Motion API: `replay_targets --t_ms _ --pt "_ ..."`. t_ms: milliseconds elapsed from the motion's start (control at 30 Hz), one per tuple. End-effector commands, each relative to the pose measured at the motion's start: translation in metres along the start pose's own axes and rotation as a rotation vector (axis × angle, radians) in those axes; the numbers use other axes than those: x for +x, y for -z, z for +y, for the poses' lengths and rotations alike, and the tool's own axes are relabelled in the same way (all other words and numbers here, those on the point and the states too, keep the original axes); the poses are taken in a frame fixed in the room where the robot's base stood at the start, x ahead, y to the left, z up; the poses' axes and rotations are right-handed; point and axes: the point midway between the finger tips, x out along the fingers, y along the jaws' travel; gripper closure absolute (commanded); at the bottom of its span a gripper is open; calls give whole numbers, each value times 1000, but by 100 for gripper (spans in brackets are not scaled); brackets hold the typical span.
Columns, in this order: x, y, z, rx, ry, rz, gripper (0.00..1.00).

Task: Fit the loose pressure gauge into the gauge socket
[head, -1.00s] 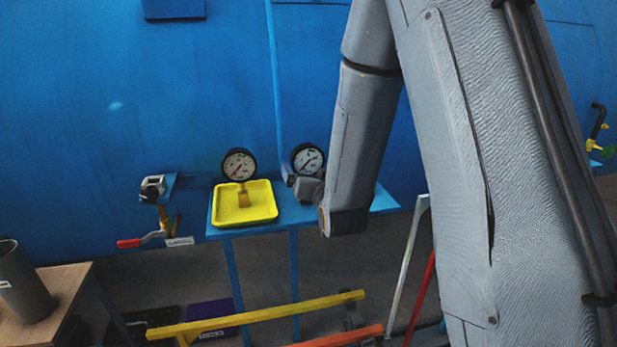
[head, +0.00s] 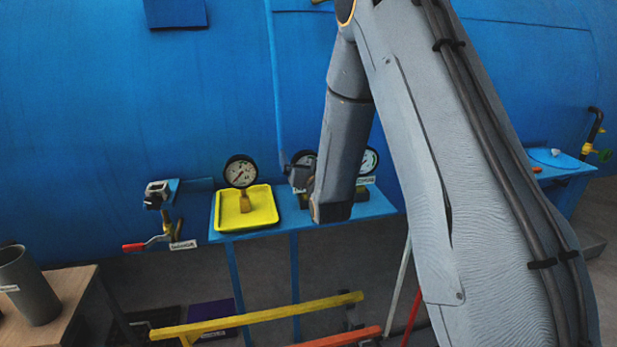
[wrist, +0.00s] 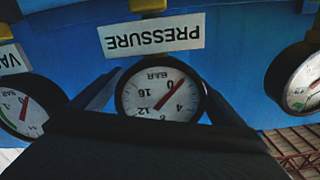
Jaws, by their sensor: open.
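A round white-faced gauge with a black rim (head: 241,171) stands upright over the yellow tray (head: 270,217), with a brass stem below it. A second gauge (head: 303,156), partly hidden by my arm, is at my gripper (head: 298,177). In the wrist view a gauge reading BAR (wrist: 160,92) appears upside down between the fingers of my gripper (wrist: 160,105), beside a PRESSURE label (wrist: 152,36). The fingers are open and flank it; contact is not clear. A third gauge (head: 369,160) stands to the right. I cannot tell the gauge socket for certain.
Left of the tray is a valve with a red handle (head: 134,247). The blue shelf (head: 375,207) runs along the blue vessel (head: 100,110). A yellow rail (head: 260,315) lies below in front. A grey cup (head: 30,287) stands on a wooden table at lower left.

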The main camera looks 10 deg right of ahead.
Motion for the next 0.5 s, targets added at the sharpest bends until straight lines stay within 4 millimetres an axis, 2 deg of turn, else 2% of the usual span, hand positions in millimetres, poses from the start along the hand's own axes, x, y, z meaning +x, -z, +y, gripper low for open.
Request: replay_targets --t_ms 200,500 --pt "1 0 0 0 0 0 6" --pt "1 0 0 0 -1 0 56"
